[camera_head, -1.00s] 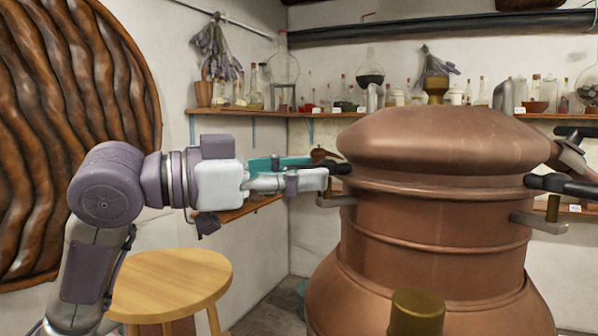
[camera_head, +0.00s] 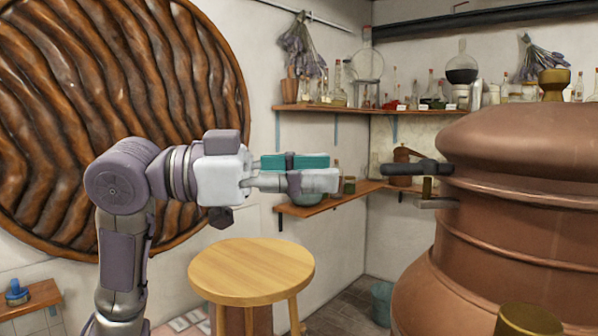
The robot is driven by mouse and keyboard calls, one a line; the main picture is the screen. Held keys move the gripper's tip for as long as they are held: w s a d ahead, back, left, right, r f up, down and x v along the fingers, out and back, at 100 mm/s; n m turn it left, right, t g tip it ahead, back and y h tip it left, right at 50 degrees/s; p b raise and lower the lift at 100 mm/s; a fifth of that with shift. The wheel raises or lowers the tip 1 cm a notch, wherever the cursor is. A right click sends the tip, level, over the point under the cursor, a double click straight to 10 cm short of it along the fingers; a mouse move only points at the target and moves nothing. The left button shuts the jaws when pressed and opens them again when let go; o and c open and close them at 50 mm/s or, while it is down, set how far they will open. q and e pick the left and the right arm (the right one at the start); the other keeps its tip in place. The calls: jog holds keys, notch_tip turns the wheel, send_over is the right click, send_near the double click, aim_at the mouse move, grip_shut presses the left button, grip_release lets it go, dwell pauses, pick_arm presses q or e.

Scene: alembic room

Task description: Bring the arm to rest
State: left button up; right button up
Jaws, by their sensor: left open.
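My left gripper (camera_head: 318,172) is at the middle of the view, pointing right, with nothing between its fingers. It is open, and its fingertips are apart from the dark handle (camera_head: 415,169) of the large copper still (camera_head: 520,215) at the right. Clear wall shows between the fingertips and that handle. My left arm rises from the lower left and bends at a purple-grey joint. My right gripper is out of view.
A round wooden stool (camera_head: 252,270) stands below my left gripper. Wall shelves (camera_head: 330,205) with bottles and a bowl run behind it. A large brown ribbed disc (camera_head: 120,110) covers the left wall. A bucket (camera_head: 382,302) stands on the floor beside the still.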

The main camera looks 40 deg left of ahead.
pick_arm(q)
jog(key=shift+v, duration=0.8)
